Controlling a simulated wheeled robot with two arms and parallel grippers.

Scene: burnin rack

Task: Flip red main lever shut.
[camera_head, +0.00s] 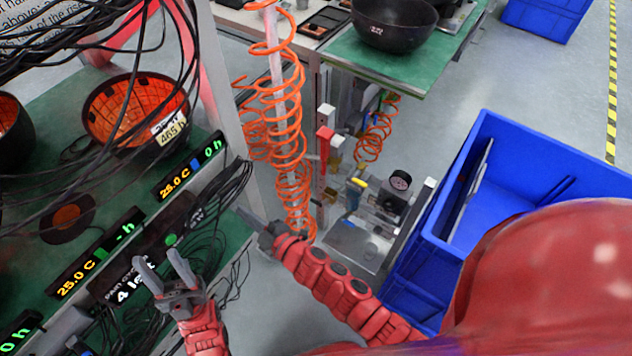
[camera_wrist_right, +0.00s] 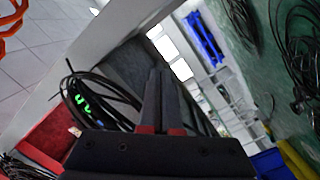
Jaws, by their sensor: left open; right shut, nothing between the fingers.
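A small red part (camera_head: 325,138), which may be the red main lever, stands upright on a post behind the orange coiled hoses in the head view. I cannot tell its exact position. My right gripper (camera_head: 246,217) is shut and empty beside the rack's edge, left of the coil's lower end and well apart from the red part. Its closed fingers also show in the right wrist view (camera_wrist_right: 161,95), in front of black cables. My left gripper (camera_head: 160,261) is open and empty in front of the rack's lower displays.
The rack shelf (camera_head: 50,125) holds black bowls with orange insides (camera_head: 112,105) and displays (camera_head: 190,167). Loose black cables hang near both grippers. Orange coiled hoses (camera_head: 285,120) hang beside the rack post. A blue crate (camera_head: 455,240) stands at the right. Grey floor is open beyond it.

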